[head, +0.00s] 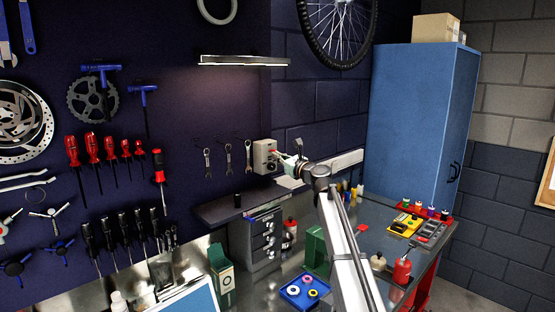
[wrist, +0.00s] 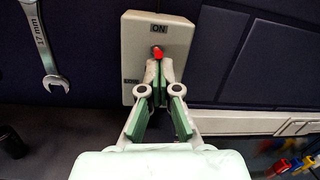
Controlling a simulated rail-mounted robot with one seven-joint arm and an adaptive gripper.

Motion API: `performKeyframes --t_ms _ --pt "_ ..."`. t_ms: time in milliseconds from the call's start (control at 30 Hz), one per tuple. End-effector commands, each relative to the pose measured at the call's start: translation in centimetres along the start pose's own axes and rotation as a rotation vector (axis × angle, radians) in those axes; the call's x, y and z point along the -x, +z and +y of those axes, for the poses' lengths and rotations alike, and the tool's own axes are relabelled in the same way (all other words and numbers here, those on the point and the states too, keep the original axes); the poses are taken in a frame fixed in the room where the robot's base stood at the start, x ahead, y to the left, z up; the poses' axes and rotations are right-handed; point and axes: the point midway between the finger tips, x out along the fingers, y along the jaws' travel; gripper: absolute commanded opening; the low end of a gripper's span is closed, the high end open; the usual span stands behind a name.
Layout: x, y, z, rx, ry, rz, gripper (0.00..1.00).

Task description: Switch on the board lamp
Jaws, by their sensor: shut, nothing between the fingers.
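The board lamp (head: 243,61) is a thin bar high on the dark tool board. Its underside is bright, and a soft glow falls on the board below it. The switch box (head: 264,156) is pale grey and sits on the board to the right of the hanging wrenches. In the wrist view the box (wrist: 147,28) has "ON" near its top and a red-tipped lever (wrist: 157,52) just under that word. My gripper (wrist: 159,68) is shut and empty, its fingertips right at the lever's lower side. They hide the lever's base; I cannot tell whether they touch it.
Several wrenches (head: 228,158) hang left of the box, one close in the wrist view (wrist: 48,50). A dark shelf (head: 222,209) with a small black cylinder (head: 237,199) lies below. A pale horizontal rail (head: 347,161) runs right of the box.

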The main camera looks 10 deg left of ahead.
Motion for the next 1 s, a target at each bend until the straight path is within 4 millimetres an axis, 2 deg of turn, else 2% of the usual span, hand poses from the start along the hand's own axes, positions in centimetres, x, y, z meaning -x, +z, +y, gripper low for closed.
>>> performKeyframes --t_ms 267,433,800,1000 --pt "0.1 0.1 0.0 0.0 0.0 0.0 0.0" --pt "0.6 0.9 -0.1 0.0 0.0 0.0 0.0" --pt "4.2 5.6 -0.7 0.001 0.001 -0.001 0.0" --pt "5.9 7.4 -1.0 0.001 0.003 0.0 0.0"
